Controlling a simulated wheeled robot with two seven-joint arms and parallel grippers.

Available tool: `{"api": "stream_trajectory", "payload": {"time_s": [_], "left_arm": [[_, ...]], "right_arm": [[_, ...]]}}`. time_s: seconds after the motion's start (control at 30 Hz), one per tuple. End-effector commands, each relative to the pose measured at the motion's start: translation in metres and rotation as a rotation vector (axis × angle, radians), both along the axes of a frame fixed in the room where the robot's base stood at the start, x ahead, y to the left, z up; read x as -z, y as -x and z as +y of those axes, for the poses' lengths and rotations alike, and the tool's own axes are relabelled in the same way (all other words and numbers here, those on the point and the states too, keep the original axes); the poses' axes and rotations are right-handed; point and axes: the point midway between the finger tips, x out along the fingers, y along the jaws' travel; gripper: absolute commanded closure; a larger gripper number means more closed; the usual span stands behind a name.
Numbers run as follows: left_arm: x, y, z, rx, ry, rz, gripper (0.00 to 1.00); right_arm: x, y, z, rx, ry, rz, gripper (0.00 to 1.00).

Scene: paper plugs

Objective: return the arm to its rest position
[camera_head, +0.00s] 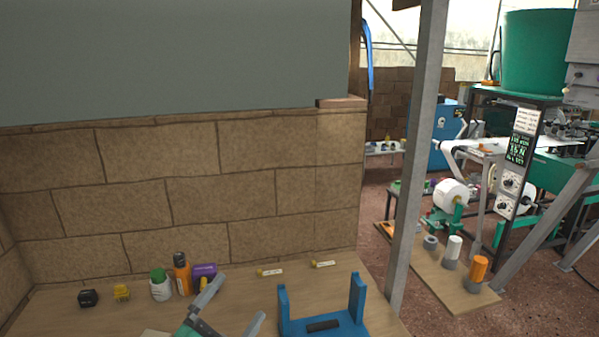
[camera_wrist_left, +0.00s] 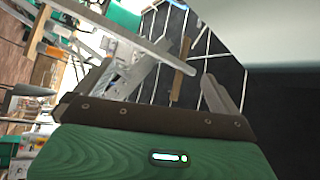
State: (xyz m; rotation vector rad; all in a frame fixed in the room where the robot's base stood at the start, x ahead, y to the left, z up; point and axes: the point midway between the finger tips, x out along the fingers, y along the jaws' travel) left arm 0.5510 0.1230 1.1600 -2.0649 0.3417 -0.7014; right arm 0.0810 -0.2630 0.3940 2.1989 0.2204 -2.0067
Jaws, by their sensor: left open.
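My left gripper (camera_head: 242,296) is low in the head view, above the near part of the wooden table (camera_head: 60,312). Its two grey fingers are spread apart with nothing between them. In the left wrist view its fingers (camera_wrist_left: 163,78) also stand apart and empty, beyond the green and brown gripper body. A blue two-post holder (camera_head: 322,322) stands on the table just right of the gripper, with a dark bar lying in it. The rest of my left arm is hidden below the frame, and my right gripper is not in view.
Two pale tubes lie near the brick wall (camera_head: 190,195). A grey post (camera_head: 416,160) rises at the right.

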Motion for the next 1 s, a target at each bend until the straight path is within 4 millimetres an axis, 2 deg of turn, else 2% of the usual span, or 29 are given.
{"api": "stream_trajectory", "payload": {"time_s": [0.17,0.23,0.37,0.4,0.5,0.63,0.8,1.0], "left_arm": [[0.049,0.01,0.052,-0.26,0.236,0.319,0.0],[0.076,0.021,0.071,-0.356,0.307,0.459,0.0],[0.132,0.056,0.098,-0.517,0.413,0.744,0.0],[0.15,0.071,0.104,-0.562,0.438,0.835,0.0],[0.188,0.112,0.113,-0.655,0.484,1.057,0.0],[0.221,0.163,0.116,-0.732,0.51,1.295,0.0],[0.246,0.22,0.113,-0.79,0.517,1.536,0.0],[0.262,0.276,0.106,-0.822,0.506,1.768,0.0]], "right_arm": [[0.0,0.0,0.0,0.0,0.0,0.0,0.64],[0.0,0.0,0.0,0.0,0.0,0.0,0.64],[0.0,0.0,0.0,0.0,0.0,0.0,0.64],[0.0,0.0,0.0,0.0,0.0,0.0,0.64],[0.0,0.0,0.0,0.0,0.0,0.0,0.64],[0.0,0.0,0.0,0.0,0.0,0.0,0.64],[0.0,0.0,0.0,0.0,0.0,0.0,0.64],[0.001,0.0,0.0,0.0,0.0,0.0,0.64]]}}
